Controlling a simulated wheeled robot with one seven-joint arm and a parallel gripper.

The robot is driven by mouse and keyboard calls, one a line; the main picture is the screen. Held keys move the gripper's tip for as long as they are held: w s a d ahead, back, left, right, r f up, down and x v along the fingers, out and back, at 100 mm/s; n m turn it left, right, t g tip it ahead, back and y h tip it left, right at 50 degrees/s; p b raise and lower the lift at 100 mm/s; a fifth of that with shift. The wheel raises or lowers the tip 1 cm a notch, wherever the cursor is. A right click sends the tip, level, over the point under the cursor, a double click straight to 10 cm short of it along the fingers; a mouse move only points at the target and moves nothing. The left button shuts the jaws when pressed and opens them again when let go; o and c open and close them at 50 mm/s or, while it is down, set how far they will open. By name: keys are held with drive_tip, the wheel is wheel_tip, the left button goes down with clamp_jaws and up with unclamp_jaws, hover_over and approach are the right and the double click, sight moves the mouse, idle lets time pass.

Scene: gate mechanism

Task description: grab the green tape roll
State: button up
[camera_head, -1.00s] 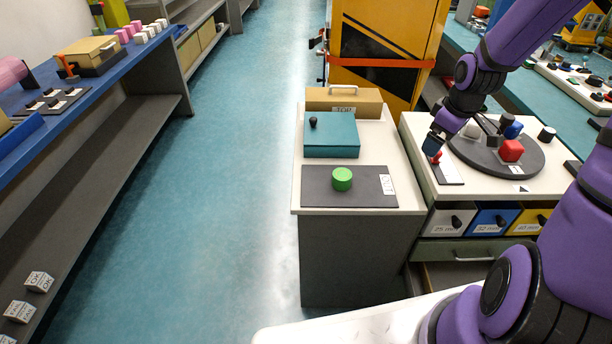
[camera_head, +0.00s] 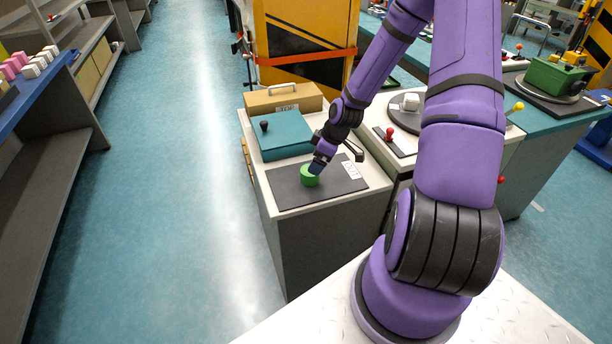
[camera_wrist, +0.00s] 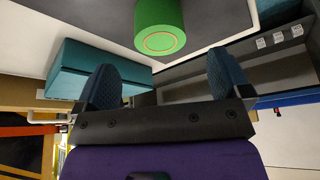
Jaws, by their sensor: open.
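The green tape roll (camera_head: 309,177) stands on a dark grey mat (camera_head: 335,190) on the white-topped cabinet in the head view. My gripper (camera_head: 318,166) is at the roll, its fingertips by the roll's upper edge. In the wrist view the roll (camera_wrist: 160,25) is ahead of my gripper (camera_wrist: 162,82), at the top of the picture and cut off by its edge. The two fingers are apart with nothing between them. The head view does not show clearly whether a finger touches the roll.
A teal box (camera_head: 283,135) with a black knob stands just behind the mat, with a tan handled case (camera_head: 284,99) behind that. To the right is a white-topped unit with a red-knobbed lever (camera_head: 390,133) and a dark round plate (camera_head: 405,108). Floor on the left is clear.

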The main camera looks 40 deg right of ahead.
sight(310, 175)
drive_tip(key=shift+x, duration=3.7)
drive_tip(key=shift+d, duration=0.1)
drive_tip(key=shift+c, duration=0.3)
drive_tip(key=c, duration=1)
